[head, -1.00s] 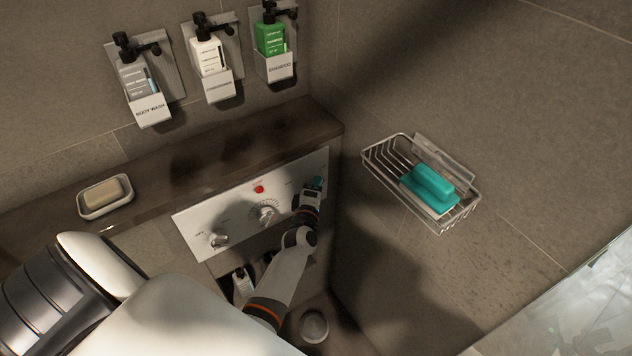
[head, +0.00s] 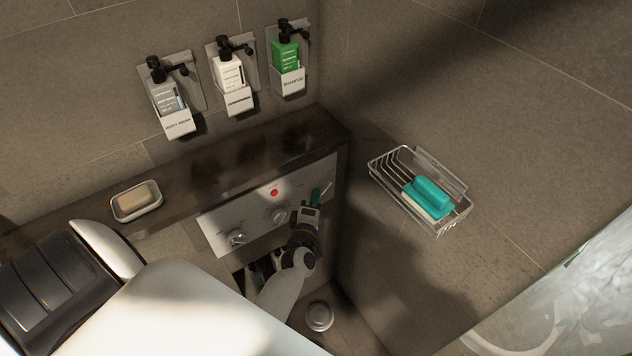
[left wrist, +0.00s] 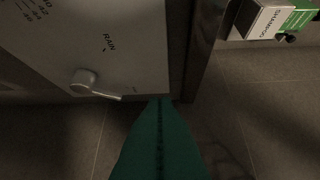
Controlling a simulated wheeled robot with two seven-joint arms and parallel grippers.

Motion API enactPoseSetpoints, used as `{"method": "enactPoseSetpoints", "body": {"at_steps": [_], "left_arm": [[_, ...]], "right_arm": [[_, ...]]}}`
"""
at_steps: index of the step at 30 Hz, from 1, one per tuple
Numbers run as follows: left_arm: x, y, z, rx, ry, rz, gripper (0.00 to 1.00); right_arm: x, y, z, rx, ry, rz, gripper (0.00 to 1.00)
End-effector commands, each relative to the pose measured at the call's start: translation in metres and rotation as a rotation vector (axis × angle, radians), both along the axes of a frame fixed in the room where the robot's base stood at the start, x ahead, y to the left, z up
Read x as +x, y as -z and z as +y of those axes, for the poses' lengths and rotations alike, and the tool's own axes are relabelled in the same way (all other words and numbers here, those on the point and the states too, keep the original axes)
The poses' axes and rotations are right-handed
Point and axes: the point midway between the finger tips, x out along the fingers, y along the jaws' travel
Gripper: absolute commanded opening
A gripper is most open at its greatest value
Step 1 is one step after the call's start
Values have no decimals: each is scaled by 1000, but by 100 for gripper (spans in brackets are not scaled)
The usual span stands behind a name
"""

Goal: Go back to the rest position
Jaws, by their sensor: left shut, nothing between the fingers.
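My left gripper (head: 317,194) is in front of the right end of the white control panel (head: 225,222). Its teal fingers are closed together with nothing between them. They also fill the lower middle of the left wrist view (left wrist: 160,105). A small lever knob (left wrist: 84,82) on the panel, near the word RAIN, is left of the fingertips there, apart from them. My right gripper is not in view.
A wire basket (head: 385,185) with a teal item (head: 430,192) hangs on the right wall. A soap dish (head: 118,208) sits on the ledge (head: 230,165). Body wash (head: 166,98), white (head: 228,70) and shampoo (head: 285,55) dispensers hang above. Dark bottles stand in the niche below the panel.

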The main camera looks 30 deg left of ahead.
Motion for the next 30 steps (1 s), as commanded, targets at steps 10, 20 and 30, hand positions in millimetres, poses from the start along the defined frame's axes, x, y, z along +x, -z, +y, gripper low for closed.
{"method": "enactPoseSetpoints", "body": {"at_steps": [10, 20, 30], "left_arm": [[-10, -6, -6, 0, -1, -1, 0], [-10, -5, -6, 0, 0, 0, 0], [-28, 96, -43, 162, 166, 245, 0]], "right_arm": [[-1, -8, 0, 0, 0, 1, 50], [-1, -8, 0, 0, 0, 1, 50], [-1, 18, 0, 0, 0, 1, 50]]}}
